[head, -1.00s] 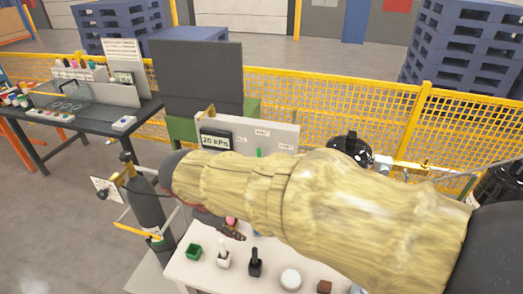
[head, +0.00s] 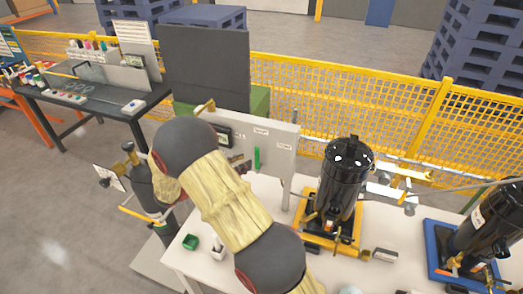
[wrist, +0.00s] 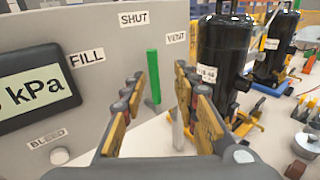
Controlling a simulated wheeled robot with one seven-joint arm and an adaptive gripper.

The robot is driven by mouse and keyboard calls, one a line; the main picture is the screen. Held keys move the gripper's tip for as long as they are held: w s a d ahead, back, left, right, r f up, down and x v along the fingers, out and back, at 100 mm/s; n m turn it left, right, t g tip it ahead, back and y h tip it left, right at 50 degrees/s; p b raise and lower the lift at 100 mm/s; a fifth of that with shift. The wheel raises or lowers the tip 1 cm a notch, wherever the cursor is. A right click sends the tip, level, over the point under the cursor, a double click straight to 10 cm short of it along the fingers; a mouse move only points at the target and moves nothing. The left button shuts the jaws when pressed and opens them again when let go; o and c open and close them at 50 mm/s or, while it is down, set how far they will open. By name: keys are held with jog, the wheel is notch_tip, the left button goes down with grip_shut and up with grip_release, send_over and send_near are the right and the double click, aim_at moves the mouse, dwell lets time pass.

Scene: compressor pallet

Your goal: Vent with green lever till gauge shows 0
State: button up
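The green lever (head: 257,158) stands upright on the grey panel (head: 275,137). In the wrist view the green lever (wrist: 153,78) stands close to upright below the SHUT (wrist: 133,19) and VENT (wrist: 175,38) labels. My gripper (wrist: 157,92) is open, its two fingers on either side of the lever in the picture; I see no clear contact. The gauge (wrist: 35,88) is cut off at the left edge; only the end of a "0" and "kPa" show, so the full reading cannot be told.
A black compressor (head: 345,170) stands on a yellow base right of the panel; another (head: 490,225) stands on a blue base. A BLEED knob (wrist: 60,156) sits low on the panel. A gas cylinder (head: 145,190) stands left of the white table (head: 185,262). Yellow mesh fencing (head: 390,105) runs behind.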

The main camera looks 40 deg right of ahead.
aim_at(257, 154)
jog(key=shift+n+t, duration=0.3)
jog(key=shift+n, duration=0.1)
jog(key=d, duration=0.8)
jog(key=shift+w+f, duration=0.25)
jog(key=shift+f, duration=0.1)
jog(key=shift+c, duration=0.6)
grip_shut()
